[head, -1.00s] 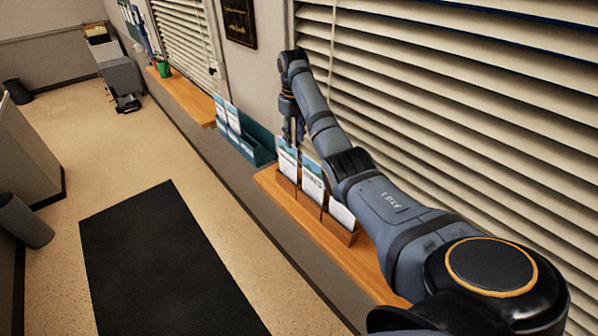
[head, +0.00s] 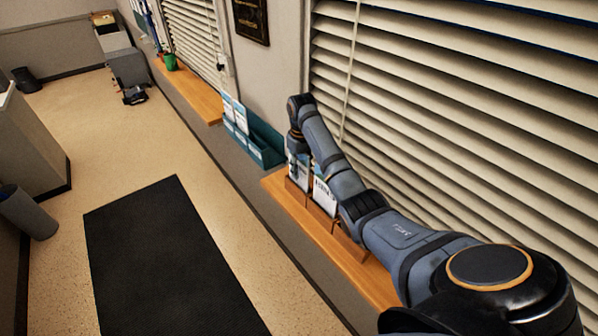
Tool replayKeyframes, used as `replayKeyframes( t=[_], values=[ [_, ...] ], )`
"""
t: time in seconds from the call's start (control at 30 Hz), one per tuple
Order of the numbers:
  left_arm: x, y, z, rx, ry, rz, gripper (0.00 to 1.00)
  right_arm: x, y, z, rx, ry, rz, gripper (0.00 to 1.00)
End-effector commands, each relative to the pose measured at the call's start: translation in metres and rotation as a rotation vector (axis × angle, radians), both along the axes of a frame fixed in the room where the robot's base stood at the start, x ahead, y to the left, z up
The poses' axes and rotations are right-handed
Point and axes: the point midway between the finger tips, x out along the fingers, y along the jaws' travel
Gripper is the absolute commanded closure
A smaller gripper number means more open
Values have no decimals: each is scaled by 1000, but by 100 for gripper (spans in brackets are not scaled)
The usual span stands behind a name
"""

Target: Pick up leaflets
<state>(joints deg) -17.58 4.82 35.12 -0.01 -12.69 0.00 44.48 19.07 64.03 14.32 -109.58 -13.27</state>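Leaflets stand in a wooden holder (head: 326,206) on the near window ledge. The far leaflet (head: 303,179) and the middle leaflet (head: 323,196) show in part; the near end of the holder is mostly hidden by my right arm. My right gripper (head: 295,168) points down at the far leaflet and overlaps it in the picture. Its fingers are small and dark, so I cannot tell whether they are open, shut or touching the leaflet. My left gripper is not in view.
A teal rack (head: 264,146) with more leaflets (head: 236,114) is fixed on the wall beyond the wooden ledge (head: 308,237). Blinds (head: 430,130) rise close behind my arm. A dark mat (head: 170,260) lies on open floor to the left.

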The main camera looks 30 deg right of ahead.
Motion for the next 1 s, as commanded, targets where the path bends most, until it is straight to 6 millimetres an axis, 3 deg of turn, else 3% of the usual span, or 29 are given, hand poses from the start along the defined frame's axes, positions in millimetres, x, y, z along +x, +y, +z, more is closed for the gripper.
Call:
replayKeyframes(
  t=[0.17,0.4,0.53,0.83,1.0],
  values=[
    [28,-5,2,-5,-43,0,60,0,0,0,0,-1,0,69],
    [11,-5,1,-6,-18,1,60,0,0,1,0,-1,0,100],
    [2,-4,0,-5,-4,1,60,0,0,1,0,0,0,100],
    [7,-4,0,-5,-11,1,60,1,-1,3,0,0,-1,100],
    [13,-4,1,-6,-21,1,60,6,-8,34,-1,-4,-7,100]
  ],
)
